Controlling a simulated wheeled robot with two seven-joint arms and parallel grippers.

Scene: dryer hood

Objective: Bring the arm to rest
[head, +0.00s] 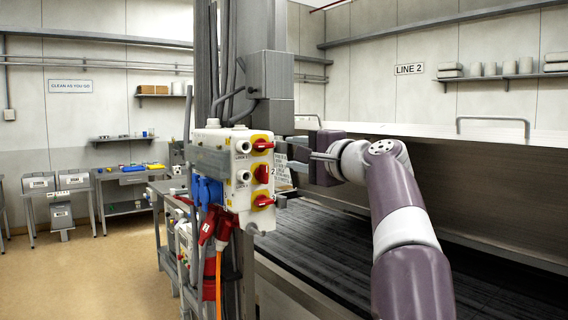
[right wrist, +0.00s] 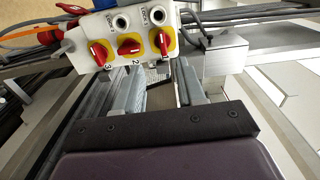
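My right arm (head: 398,205) reaches in from the lower right of the head view, bent at the elbow. Its gripper (head: 297,158) points left toward a white switch box (head: 238,180) on a grey column. In the right wrist view the two grey fingers (right wrist: 158,82) stand apart with nothing between them, just short of the box (right wrist: 85,52). The box carries three red rotary knobs on yellow plates; the middle knob (right wrist: 129,44) is turned differently from the two beside it. I see no contact with the box. My left gripper is not in view.
The hood's long metal edge (head: 450,133) and dark slatted bed (head: 335,255) lie behind and below my right arm. Red plugs (head: 208,226) and cables hang under the box. Floor at the left (head: 90,270) is clear.

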